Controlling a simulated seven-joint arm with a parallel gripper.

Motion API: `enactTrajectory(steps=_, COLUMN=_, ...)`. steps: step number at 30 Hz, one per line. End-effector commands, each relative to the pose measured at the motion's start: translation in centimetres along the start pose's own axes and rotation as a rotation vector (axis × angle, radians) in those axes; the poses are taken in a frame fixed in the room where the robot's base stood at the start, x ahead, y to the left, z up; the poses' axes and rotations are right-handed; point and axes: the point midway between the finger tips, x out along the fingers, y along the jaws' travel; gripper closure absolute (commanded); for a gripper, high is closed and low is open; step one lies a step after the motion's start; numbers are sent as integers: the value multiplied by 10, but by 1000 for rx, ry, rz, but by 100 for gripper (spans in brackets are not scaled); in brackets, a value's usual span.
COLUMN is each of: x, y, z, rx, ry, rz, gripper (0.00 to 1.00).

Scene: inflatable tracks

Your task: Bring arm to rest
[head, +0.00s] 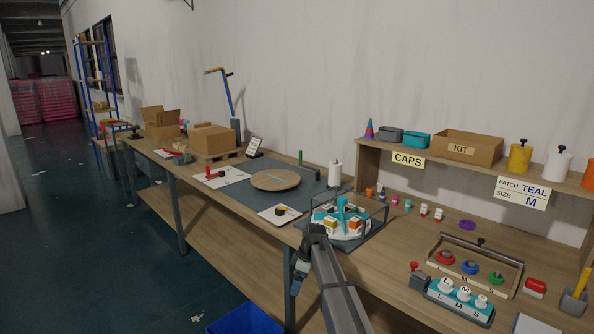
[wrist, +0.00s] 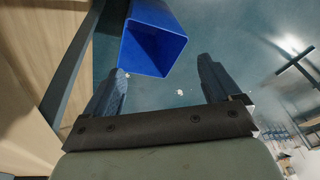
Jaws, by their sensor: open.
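My gripper (wrist: 160,88) is open and empty in the wrist view, its two dark fingers wide apart and facing down to the floor. In the head view my gripper (head: 297,278) hangs at the end of my arm, in front of the workbench's front edge. The fingers look apart from the bench and hold nothing. The workbench (head: 290,232) has a wooden top with a dark mat on it.
A blue bin (head: 243,318) stands on the floor below; the wrist view shows it too (wrist: 142,62), past the fingertips. A framed carousel (head: 342,243) with small boxes stands on the bench near my arm. A cap rack (head: 465,296) is at right. Open floor lies left.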

Motion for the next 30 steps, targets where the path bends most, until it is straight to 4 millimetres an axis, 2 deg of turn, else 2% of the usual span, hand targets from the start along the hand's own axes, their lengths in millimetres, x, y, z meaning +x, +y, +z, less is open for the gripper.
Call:
enactTrajectory(steps=1, x=22, y=-15, z=17, rx=43, ry=-14, rz=-14, gripper=10)
enactTrajectory(steps=6, x=83, y=-49, z=64, rx=193, ry=-61, rz=-51, gripper=10)
enactTrajectory(steps=15, x=173, y=-124, z=147, rx=449, ry=-157, rz=-105, gripper=10)
enactTrajectory(steps=24, x=242, y=-215, z=222, rx=695, ry=-263, rz=-144, gripper=10)
enactTrajectory(steps=30, x=275, y=-281, z=268, rx=852, ry=-340, rz=-162, gripper=10)
